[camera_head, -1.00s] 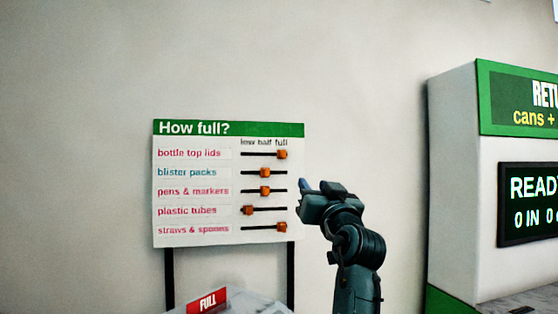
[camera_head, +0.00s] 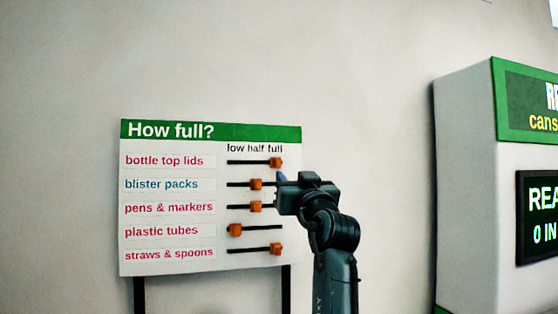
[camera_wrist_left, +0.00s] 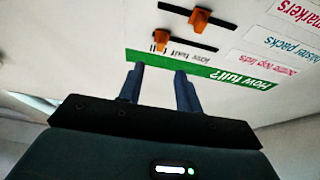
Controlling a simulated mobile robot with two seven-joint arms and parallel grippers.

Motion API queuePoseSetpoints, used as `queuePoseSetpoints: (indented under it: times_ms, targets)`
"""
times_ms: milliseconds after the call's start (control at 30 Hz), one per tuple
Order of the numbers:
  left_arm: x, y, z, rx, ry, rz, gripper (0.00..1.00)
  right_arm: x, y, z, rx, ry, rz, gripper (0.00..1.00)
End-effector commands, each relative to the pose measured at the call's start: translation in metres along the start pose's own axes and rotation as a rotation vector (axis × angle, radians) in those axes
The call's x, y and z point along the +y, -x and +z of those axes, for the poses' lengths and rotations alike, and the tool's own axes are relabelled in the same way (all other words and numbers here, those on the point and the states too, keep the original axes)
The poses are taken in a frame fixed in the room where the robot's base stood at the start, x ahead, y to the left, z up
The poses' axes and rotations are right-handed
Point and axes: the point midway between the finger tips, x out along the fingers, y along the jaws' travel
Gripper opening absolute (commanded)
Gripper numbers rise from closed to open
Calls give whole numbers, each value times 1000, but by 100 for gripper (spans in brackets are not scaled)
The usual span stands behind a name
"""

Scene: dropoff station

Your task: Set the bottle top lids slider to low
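The "How full?" board (camera_head: 140,268) stands upright with a green header and several slider rows. The orange bottle top lids knob (camera_head: 275,162) is at the right end of its track, under "full". It also shows in the left wrist view (camera_wrist_left: 161,39), ahead of the fingers. My left gripper (camera_head: 281,179) is in front of the board's right edge, just below and right of that knob in the head view. In the left wrist view its two fingers (camera_wrist_left: 160,72) are apart with nothing between them. My right gripper is not in view.
Blister packs knob (camera_head: 256,184) and pens & markers knob (camera_head: 255,207) are mid-track. Plastic tubes knob (camera_head: 235,230) is at low; straws & spoons knob (camera_head: 275,249) is at full. A return machine (camera_head: 470,180) stands right. Bare wall lies between.

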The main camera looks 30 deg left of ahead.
Motion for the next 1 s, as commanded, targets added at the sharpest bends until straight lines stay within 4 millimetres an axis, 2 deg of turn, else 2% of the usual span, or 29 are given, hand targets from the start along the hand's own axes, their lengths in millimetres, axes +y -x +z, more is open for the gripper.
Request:
queuePoseSetpoints:
  times_ms: [33,200,400,600,900,1000]
  targets:
    - [-1,-14,-4,0,-2,-2,35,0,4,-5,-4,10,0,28]
    - [-1,-51,-4,-1,-4,-2,35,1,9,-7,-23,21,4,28]
    - [-1,-85,-3,-1,-3,-2,35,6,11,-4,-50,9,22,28]
    - [0,-101,-1,0,-2,0,35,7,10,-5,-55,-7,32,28]
    - [0,-103,0,0,0,0,35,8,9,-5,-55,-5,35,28]
    - [0,-103,0,0,-1,0,28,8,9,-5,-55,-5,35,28]
